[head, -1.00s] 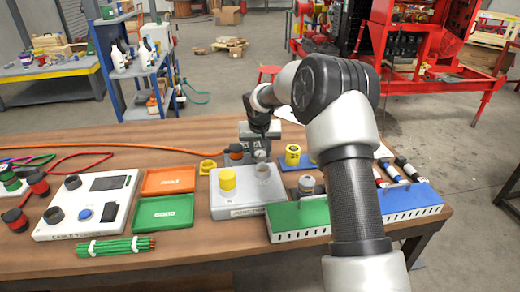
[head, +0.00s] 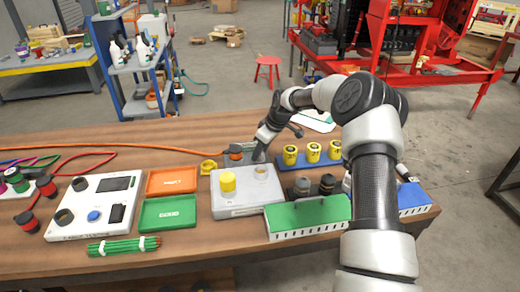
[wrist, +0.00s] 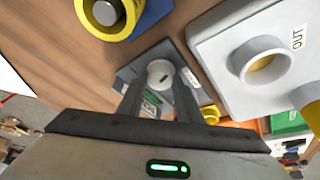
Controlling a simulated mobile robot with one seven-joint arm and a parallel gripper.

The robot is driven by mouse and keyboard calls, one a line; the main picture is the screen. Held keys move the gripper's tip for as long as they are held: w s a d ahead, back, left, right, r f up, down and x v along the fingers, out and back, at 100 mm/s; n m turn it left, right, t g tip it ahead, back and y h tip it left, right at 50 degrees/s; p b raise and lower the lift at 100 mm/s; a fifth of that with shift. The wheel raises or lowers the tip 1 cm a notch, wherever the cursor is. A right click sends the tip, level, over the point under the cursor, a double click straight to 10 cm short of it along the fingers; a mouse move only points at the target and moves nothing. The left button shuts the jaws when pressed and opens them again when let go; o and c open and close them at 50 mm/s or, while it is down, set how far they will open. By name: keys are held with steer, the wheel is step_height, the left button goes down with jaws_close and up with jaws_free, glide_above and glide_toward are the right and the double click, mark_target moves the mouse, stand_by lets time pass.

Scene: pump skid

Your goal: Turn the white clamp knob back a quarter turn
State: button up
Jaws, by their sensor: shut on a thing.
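The white clamp knob (wrist: 160,72) is round with a dark slot mark on its face. It sits on a grey clamp block (wrist: 128,76) in the middle of the wrist view. My gripper (wrist: 158,88) has its two dark fingers on either side of the knob, closed on it. In the head view my gripper (head: 259,154) reaches down at the back of the table, behind the light grey box. There my fingers and wrist hide the knob.
The light grey box (head: 240,207) with a yellow cylinder (head: 228,182) stands just in front of my gripper. Yellow cylinders on a blue stand (head: 312,161) are close on the right. An orange cable (head: 130,145) runs in from the left. Orange (head: 174,181) and green (head: 167,212) trays lie left.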

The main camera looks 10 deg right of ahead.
steer(key=n, duration=0.2)
steer(key=n+g+y, duration=0.1)
steer(key=n, duration=0.2)
steer(key=shift+w+d+g, duration=0.15)
steer(key=shift+w+g, duration=0.05)
steer(key=shift+g, duration=0.1)
stand_by(0.4)
steer(key=o, duration=1)
steer(key=shift+o, duration=0.2)
steer(key=p+v, duration=0.1)
steer(key=v, duration=1.6)
steer(key=shift+d+r, duration=0.2)
steer(key=shift+w, duration=0.1)
